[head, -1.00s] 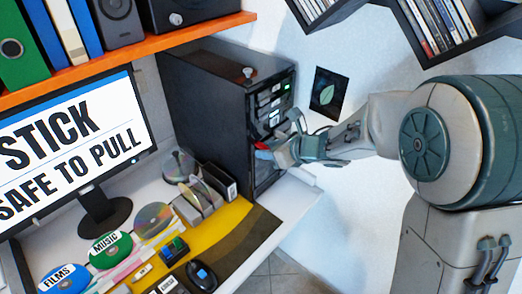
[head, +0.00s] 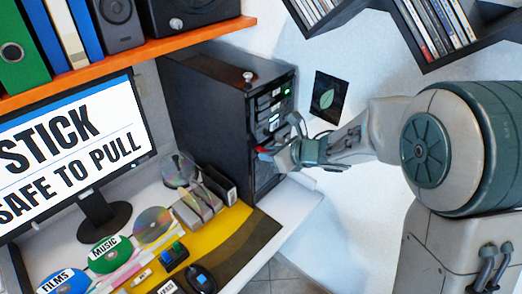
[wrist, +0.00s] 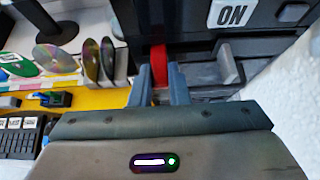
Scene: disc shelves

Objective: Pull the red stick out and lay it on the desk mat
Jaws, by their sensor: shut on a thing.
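The red stick (head: 263,151) sticks out of the front of the black computer tower (head: 205,110). In the wrist view the red stick (wrist: 159,66) stands between my two blue-grey fingers, its far end at the dark tower front. My gripper (head: 277,155) is shut on it. The fingers also show in the wrist view (wrist: 160,84). How much of the stick is inside the tower is hidden. The desk mat (head: 237,243), yellow and dark brown, lies on the white desk in front of the tower.
On or beside the mat are a disc rack (head: 197,203), a black mouse (head: 201,278), a small blue-green object (head: 174,256) and loose discs. The monitor (head: 75,130) reads "STICK SAFE TO PULL". An orange shelf (head: 150,48) overhangs. The mat's brown right part looks clear.

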